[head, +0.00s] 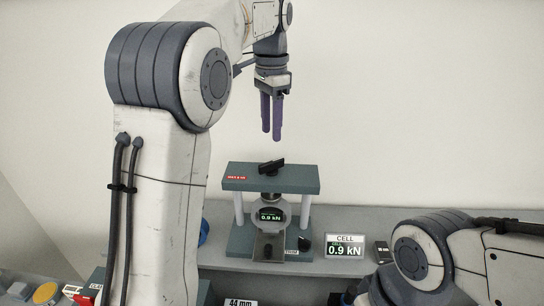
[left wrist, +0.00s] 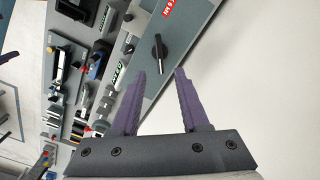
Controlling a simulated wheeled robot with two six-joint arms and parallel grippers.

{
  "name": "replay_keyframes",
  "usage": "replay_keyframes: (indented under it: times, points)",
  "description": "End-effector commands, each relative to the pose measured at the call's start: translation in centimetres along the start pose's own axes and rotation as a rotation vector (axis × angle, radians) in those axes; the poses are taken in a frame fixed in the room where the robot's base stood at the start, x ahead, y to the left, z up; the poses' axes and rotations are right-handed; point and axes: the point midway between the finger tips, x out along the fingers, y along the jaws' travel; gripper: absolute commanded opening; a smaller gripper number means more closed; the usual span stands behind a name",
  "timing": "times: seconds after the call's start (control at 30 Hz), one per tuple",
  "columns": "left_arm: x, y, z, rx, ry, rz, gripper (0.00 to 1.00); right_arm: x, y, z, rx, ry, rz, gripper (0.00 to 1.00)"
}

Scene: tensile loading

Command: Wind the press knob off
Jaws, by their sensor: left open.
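The press (head: 240,184) is a grey-green frame with a top plate, two light columns and a base, standing on the grey bench. Its black bar-shaped knob (head: 271,166) sits on the top plate; in the left wrist view the knob (left wrist: 158,54) shows beyond and between the fingertips. My left gripper (head: 271,138) points down above the knob, apart from it, with its purple fingers open and empty. A round gauge (head: 270,215) between the columns reads 0.9 kN. My right arm (head: 430,255) shows at the lower right; its gripper is outside the view.
A CELL display (head: 345,246) reading 0.9 kN stands right of the press, with a small dark box (head: 383,252) beside it. A small black knob (head: 304,244) is at the press base. Buttons and other items crowd the lower left.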

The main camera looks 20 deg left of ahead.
Motion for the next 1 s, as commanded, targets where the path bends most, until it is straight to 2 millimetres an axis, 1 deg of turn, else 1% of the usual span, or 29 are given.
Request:
replay_keyframes:
  times: [0.2, 0.3, 0.43, 0.6, 0.87, 0.9, 0.97, 1.0]
  points:
    - [4.1, 0.2, 0.1, 0.000, -0.003, 0.003, 0.45, -0.2, 0.0, 0.0, 0.000, 0.000, 0.000, 1.00]
    - [5.8, 0.2, 0.1, -0.001, -0.003, 0.003, 0.45, -0.5, 0.0, 0.0, -0.001, 0.000, 0.000, 1.00]
    - [7.6, 0.1, 0.0, -0.001, -0.001, 0.002, 0.45, -0.8, -0.1, 0.0, -0.001, 0.000, 0.000, 1.00]
    - [8.9, 0.1, 0.0, -0.001, 0.001, 0.000, 0.45, -0.9, -0.1, -0.1, -0.002, 0.000, 0.000, 1.00]
    - [9.1, 0.1, 0.0, -0.001, 0.002, -0.001, 0.45, -0.9, -0.1, -0.1, -0.002, 0.000, 0.000, 1.00]
    - [9.1, 0.1, 0.0, -0.001, 0.002, -0.001, 0.41, -0.9, -0.1, -0.1, -0.002, 0.000, 0.000, 1.00]
    - [9.1, 0.1, 0.0, -0.001, 0.002, -0.001, 0.18, -0.9, -0.1, -0.1, -0.002, 0.000, 0.000, 1.00]
    - [9.1, 0.1, 0.0, -0.001, 0.002, -0.001, 0.03, -0.9, -0.1, -0.1, -0.002, 0.000, 0.000, 1.00]
